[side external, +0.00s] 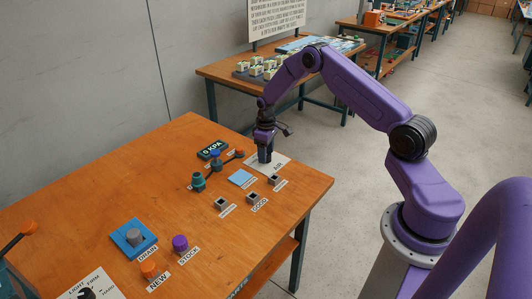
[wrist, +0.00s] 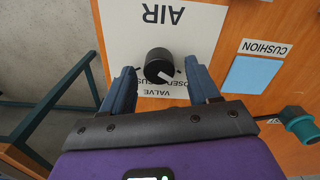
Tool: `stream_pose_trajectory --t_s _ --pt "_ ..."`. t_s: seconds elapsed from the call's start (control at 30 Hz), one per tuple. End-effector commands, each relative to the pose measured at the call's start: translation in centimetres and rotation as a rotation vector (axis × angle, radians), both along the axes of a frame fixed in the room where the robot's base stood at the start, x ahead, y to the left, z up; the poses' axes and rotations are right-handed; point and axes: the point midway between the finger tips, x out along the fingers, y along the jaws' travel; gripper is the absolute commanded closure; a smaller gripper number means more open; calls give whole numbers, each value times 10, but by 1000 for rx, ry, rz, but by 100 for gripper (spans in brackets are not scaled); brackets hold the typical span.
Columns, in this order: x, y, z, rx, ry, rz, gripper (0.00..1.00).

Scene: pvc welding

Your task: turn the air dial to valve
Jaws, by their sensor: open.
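The air dial (wrist: 160,62) is a round black knob with a white pointer mark, on a white panel (wrist: 125,30) marked AIR, upside down in the wrist view. The pointer slants toward the lower right there. The word VALVE and part of another label, ending in "OSED", show below the knob; the fingers partly cover the lettering. My gripper (wrist: 161,82) is open, with one blue finger on each side of the knob; I cannot tell whether they touch it. In the side view my gripper (side external: 264,156) points down over the AIR panel (side external: 281,165) and hides the dial.
A blue cushion pad (wrist: 250,79) lies beside the panel. The gauge (side external: 212,150) reads 0 KPA, near teal (side external: 198,181) and blue-topped fittings. Several small dark holders (side external: 252,198) stand along the front.

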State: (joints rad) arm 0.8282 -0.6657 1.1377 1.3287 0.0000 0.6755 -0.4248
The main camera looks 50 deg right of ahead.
Motion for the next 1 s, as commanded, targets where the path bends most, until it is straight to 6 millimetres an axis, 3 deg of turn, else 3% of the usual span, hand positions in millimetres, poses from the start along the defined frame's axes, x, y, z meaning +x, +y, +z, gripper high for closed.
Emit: stream_pose_trajectory --t_s 0.33,0.37,0.5,0.53,1.0 --pt "0 0 -5 0 -1 0 40" --pt "0 0 -5 0 -1 0 43" --pt "0 0 -5 0 0 0 88" --pt "0 0 -5 0 0 0 96" --pt "0 0 -4 0 0 -94 96"
